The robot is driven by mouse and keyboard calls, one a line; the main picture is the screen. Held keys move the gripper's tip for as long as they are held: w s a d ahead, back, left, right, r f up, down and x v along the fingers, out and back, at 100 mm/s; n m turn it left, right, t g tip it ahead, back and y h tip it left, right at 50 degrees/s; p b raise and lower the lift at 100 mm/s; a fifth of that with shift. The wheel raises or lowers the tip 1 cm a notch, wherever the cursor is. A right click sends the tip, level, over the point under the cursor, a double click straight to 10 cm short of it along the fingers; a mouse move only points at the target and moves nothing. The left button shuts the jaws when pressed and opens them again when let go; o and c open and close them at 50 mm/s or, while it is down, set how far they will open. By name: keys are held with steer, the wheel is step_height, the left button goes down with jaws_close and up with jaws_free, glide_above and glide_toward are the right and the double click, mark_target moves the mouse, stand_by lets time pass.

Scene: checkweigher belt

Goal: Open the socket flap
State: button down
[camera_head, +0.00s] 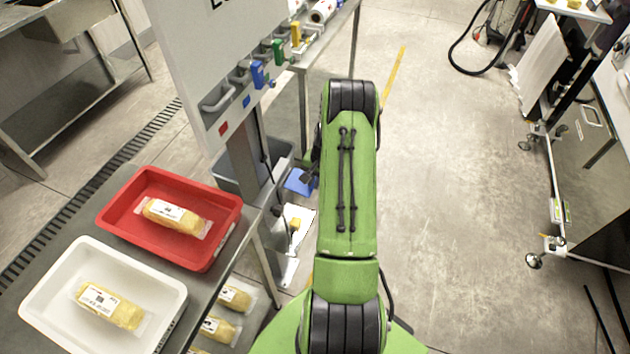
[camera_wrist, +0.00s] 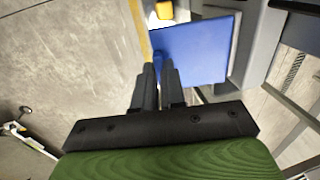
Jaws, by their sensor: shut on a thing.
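The blue socket flap (camera_head: 299,182) is low beside the post of the grey panel stand in the head view, just left of my green arm. In the wrist view the flap (camera_wrist: 195,50) is a flat blue panel past my fingertips. My gripper (camera_wrist: 160,66) is shut on the flap's near left edge, with the two fingers close together. In the head view my gripper (camera_head: 310,178) is small and dark at the flap's right side, partly hidden by my arm. I cannot tell the flap's exact angle. The socket behind it is not clearly seen.
A red tray (camera_head: 118,222) and a white tray (camera_head: 40,297), each with a wrapped pack, stand on the table at left. The grey panel (camera_head: 190,60) rises above the flap. Free floor (camera_head: 450,170) lies right of my arm.

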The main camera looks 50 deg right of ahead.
steer(key=r+g, duration=0.1)
steer(key=w+r+g+h, duration=0.1)
steer(key=shift+a+r+g+p, duration=0.15)
steer(key=shift+a+g+p, duration=0.05)
steer(key=shift+g+p, duration=0.2)
steer(key=shift+w+a+r, duration=0.1)
steer(key=shift+w+r, duration=0.15)
steer(key=shift+r, duration=0.2)
steer(key=shift+w+a+r, duration=0.1)
steer(key=shift+w+r, duration=0.15)
steer(key=shift+r, duration=0.2)
steer(key=shift+w+a+r, duration=0.25)
steer(key=shift+w+r, duration=0.25)
steer(key=shift+w+a+r, duration=0.25)
steer(key=shift+w+r, duration=0.2)
steer(key=shift+w, duration=0.05)
steer(key=c, duration=1.4)
jaws_free()
steer(key=shift+w, duration=0.1)
steer(key=shift+o, duration=1)
steer(key=shift+w+a+f, duration=0.1)
steer(key=shift+w+f, duration=0.05)
steer(key=shift+w, duration=0.05)
steer(key=shift+s, duration=0.15)
